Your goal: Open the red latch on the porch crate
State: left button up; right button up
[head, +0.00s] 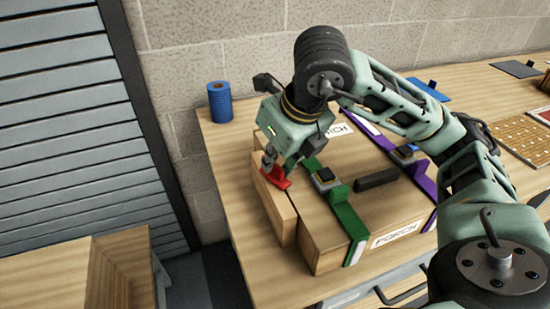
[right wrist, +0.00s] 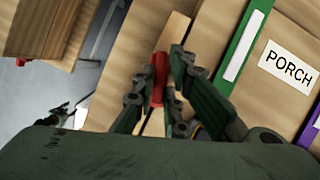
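The porch crate (head: 322,224) is a wooden box on the table, with a green strap (head: 343,211), a purple strap (head: 416,178) and PORCH labels. The red latch (head: 281,181) is at its left end; in the right wrist view, the latch (right wrist: 158,79) lies between my fingers. My right gripper (head: 270,162) is at the latch, its fingers closed to a narrow gap that the latch fills. Part of the latch is hidden by the fingers. My left gripper does not show in the head view; a small dark jointed part in the right wrist view may be it.
A blue roll (head: 220,102) stands at the table's back left corner. A black handle (head: 377,179) and buckles stick up from the crate lid. Another wooden box (head: 60,270) is at lower left, across a gap. A perforated board (head: 501,106) lies at the right.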

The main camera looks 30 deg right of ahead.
jog(key=o, duration=0.3)
jog(key=v, duration=1.2)
dwell(0.6)
